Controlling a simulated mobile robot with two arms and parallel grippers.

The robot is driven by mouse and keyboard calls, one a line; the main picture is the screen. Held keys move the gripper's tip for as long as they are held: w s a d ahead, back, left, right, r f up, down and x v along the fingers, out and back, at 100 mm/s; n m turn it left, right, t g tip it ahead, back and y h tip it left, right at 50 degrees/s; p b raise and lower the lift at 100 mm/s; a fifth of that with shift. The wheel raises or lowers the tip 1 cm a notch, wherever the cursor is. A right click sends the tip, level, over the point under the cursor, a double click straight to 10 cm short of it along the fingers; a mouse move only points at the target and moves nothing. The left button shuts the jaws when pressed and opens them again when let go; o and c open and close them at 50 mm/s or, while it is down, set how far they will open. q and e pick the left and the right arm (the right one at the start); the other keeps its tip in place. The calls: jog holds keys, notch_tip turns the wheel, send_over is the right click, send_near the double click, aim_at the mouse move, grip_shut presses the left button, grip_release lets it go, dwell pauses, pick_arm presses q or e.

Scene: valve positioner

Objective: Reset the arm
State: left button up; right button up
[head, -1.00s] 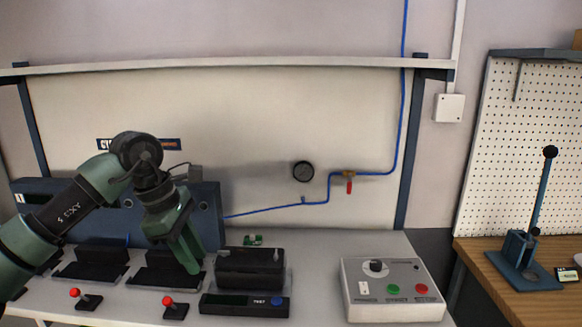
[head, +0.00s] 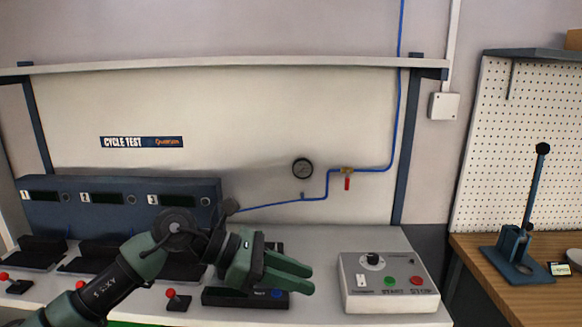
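My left arm comes in from the lower left. Its green gripper (head: 308,280) points right, above the black test unit with a blue button (head: 277,293), and partly hides it. Two fingers show apart with a narrow gap and nothing visible between them. The blue cycle test panel (head: 105,197), with stations numbered 1, 2 and 3, stands at the back left. Red-knobbed levers (head: 171,294) stand along the bench front; one is partly behind my arm. Which arm the task means is not clear from the view. My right gripper is not in view.
A grey control box (head: 388,282) with a black knob and green and red buttons sits right of my gripper. A round gauge (head: 302,168) and red-handled valve (head: 347,183) are on the back wall. A blue lever press (head: 520,255) stands on the wooden table.

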pick_arm(q)
jog(key=s+d+r+n+t+h, duration=0.2)
jog(key=d+r+n+t+h, duration=0.25)
jog(key=r+n+h, duration=0.45)
jog(key=w+a+f+n+t+y, duration=0.2)
jog(key=a+f+n+t+y, duration=0.45)
jog(key=n, duration=0.75)
jog(key=w+a+f+n+t+y, duration=0.35)
jog(key=a+n+t+y, duration=0.5)
jog(key=n, duration=0.55)
jog(key=s+a+f+n+g+y, duration=0.4)
jog(key=a+f+n+y, duration=0.25)
jog(key=f, duration=0.45)
jog(key=s+a+f+n+g, duration=0.2)
jog(key=s+f+n+g, duration=0.3)
jog(key=s+f, duration=0.7)
jog(key=s+a+f+n+g, duration=0.3)
jog(key=s+f+g, duration=0.5)
jog(key=s, duration=0.7)
notch_tip(320, 180, down, 24)
jog(key=s+p, duration=0.1)
jog(key=s, duration=0.1)
jog(key=s+a+f+g+p, duration=0.1)
jog(key=s+a+f+g, duration=0.1)
jog(key=s+f, duration=1.3)
jog(key=shift+s+a+f, duration=0.2)
jog(key=shift+s+a, duration=0.2)
jog(key=shift+s, duration=0.45)
